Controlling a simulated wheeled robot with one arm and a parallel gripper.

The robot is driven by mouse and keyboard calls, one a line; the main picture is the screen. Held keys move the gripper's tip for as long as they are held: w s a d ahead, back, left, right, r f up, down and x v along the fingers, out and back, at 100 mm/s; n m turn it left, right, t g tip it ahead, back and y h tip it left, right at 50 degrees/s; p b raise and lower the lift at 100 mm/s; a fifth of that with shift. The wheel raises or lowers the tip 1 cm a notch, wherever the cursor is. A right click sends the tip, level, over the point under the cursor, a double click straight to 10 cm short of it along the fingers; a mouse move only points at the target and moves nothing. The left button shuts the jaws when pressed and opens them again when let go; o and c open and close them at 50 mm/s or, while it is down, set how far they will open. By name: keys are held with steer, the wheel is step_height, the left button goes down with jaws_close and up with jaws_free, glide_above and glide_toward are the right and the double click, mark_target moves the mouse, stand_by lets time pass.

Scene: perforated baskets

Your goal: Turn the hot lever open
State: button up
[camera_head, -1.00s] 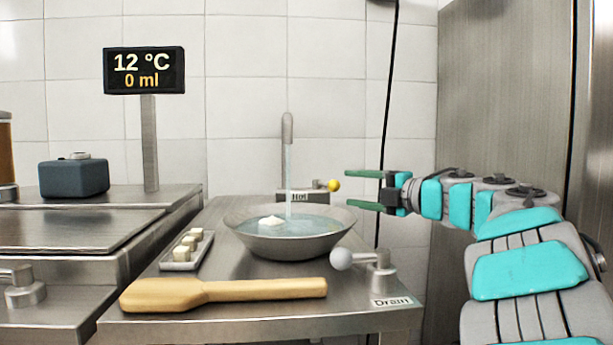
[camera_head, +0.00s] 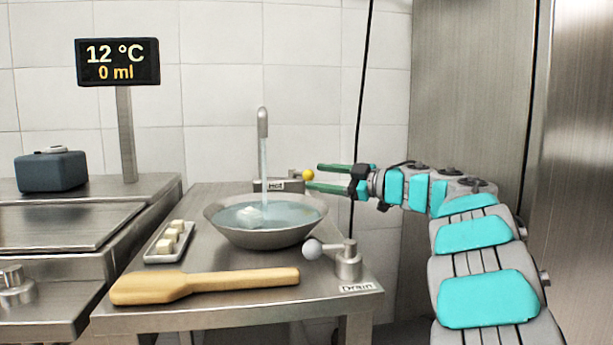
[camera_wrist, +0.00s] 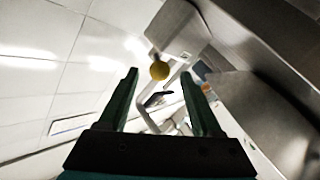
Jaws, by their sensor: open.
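The hot lever ends in a yellow knob (camera_head: 308,174). It stands on the metal block labelled "Hot" (camera_head: 278,185) behind the basin. My gripper (camera_head: 312,177) reaches in from the right with its green fingers apart, and the knob is at the fingertips. In the wrist view the yellow knob (camera_wrist: 159,70) shows beyond and between the open fingers; I cannot tell whether they touch it. Water runs from the spout (camera_head: 263,122) into the round metal basin (camera_head: 268,238). The display (camera_head: 118,62) reads 12 °C and 0 ml.
A drain lever with a grey-white knob (camera_head: 312,249) stands at the table's front right. A wooden paddle (camera_head: 205,284) lies in front of the basin, and a small tray (camera_head: 155,258) of white cubes is left of it. A dark container (camera_head: 51,170) stands far left.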

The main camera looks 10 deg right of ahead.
mark_target(308, 172)
steer(key=x, duration=0.4)
steer(key=shift+c, duration=0.3)
jaws_close()
